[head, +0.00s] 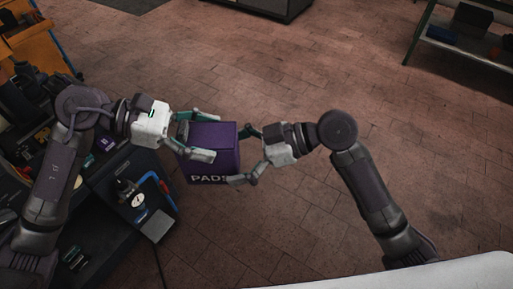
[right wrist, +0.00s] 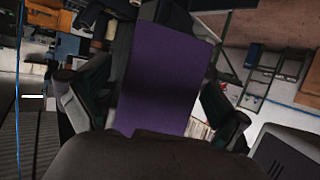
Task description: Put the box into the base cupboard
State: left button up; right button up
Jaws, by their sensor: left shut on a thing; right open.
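The purple box (head: 207,168), with white "PADS" lettering on its front, is held in the air in the middle left of the head view. My left gripper (head: 214,135) is shut on the box from the left, with its fingers along the box's sides. My right gripper (head: 240,155) is open at the box's right side, its fingers spread about that end; contact is unclear. In the right wrist view, the purple face of the box (right wrist: 165,75) fills the middle between the right gripper's two dark fingers (right wrist: 152,108). I cannot identify the base cupboard for certain.
A dark bench (head: 100,185) with a gauge and tools stands at left, below my left arm. An orange unit (head: 38,48) is at upper left. A dark low cabinet (head: 270,6) is at the top edge, and green-framed shelving (head: 460,52) at upper right. Brick floor between is clear.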

jog(key=shift+x, duration=2.15)
pick_arm(q)
jog(key=shift+s+d, duration=0.1)
jog(key=shift+d, duration=0.05)
pick_arm(e)
jog(key=c, duration=0.8)
pick_arm(q)
jog(key=shift+r, duration=0.1)
jog(key=o, duration=1.2)
pick_arm(e)
jog(key=c, duration=0.4)
pick_arm(q)
jog(key=shift+o, duration=1.4)
pick_arm(e)
jog(key=shift+c, duration=1)
